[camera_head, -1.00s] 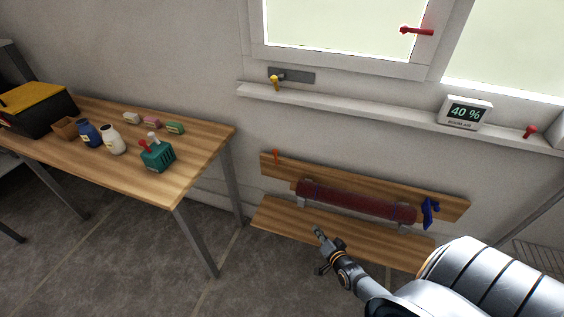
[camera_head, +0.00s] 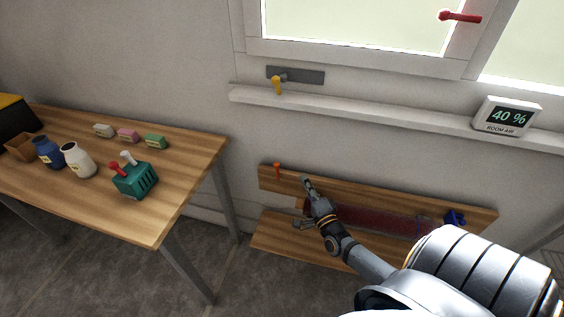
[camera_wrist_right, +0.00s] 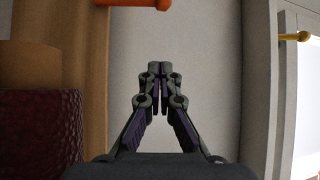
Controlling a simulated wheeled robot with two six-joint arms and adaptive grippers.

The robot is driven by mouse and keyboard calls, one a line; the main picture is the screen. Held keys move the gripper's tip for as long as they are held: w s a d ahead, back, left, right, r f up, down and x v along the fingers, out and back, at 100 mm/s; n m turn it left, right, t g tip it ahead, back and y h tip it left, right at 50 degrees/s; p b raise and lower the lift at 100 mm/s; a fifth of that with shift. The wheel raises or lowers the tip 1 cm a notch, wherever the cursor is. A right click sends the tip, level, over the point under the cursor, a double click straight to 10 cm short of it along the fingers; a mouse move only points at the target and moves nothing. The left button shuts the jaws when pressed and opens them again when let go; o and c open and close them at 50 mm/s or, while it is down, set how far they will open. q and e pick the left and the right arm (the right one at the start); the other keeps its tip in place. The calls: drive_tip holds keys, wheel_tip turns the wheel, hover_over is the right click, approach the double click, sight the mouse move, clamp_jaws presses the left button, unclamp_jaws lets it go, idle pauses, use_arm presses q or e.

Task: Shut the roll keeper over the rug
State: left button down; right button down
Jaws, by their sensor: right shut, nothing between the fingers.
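The rug is a dark red roll (camera_head: 375,219) lying along a wooden wall bench, partly hidden by my right arm. Its end also shows in the wrist view (camera_wrist_right: 38,135). An orange peg or lever (camera_head: 277,170) stands out near the left end of the bench's back board; it also shows in the wrist view (camera_wrist_right: 135,3). A blue part (camera_head: 454,218) is at the right end. I cannot tell which is the roll keeper. My right gripper (camera_head: 306,180) is shut and empty, in front of the back board, right of the orange peg; its fingertips (camera_wrist_right: 159,70) meet. My left gripper is out of view.
A wooden table (camera_head: 95,205) at the left holds jars, small blocks and a teal box (camera_head: 134,181). Above the bench a sill (camera_head: 385,115) carries a humidity display (camera_head: 507,117). A yellow handle (camera_head: 276,86) is above the sill. Floor between table and bench is clear.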

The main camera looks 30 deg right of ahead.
sight(277, 172)
drive_tip(key=shift+s, duration=0.1)
drive_tip(key=shift+r, duration=0.1)
